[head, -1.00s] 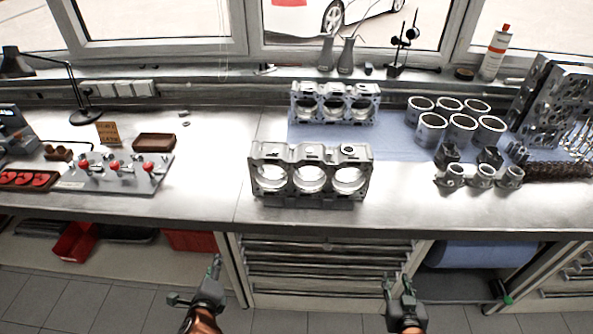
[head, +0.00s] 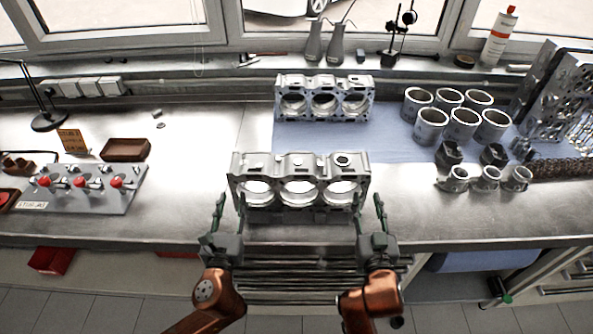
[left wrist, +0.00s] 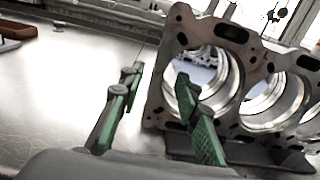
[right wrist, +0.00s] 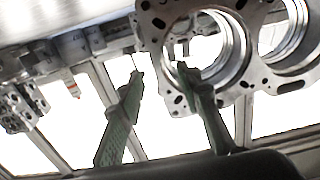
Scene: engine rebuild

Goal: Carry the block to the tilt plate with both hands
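The block (head: 301,166) is a grey metal engine block with three round bores, upright near the bench's front edge on a dark low support. It also shows in the left wrist view (left wrist: 255,60) and the right wrist view (right wrist: 255,92). My left gripper (head: 230,208) is open at its left end, one finger outside the end, the other before the bore face. My right gripper (head: 368,206) is open at its right end, placed likewise. Whether fingers touch the block is unclear. A grey sloping plate with red-knobbed clamps (head: 95,200), possibly the tilt plate, lies at left.
A second three-bore block (head: 323,99) stands behind on a blue mat (head: 400,146). Several cylinder sleeves (head: 464,124) and pistons (head: 486,180) stand to the right. A brown tray (head: 125,149) lies at back left. The bench between the clamp plate and the block is clear.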

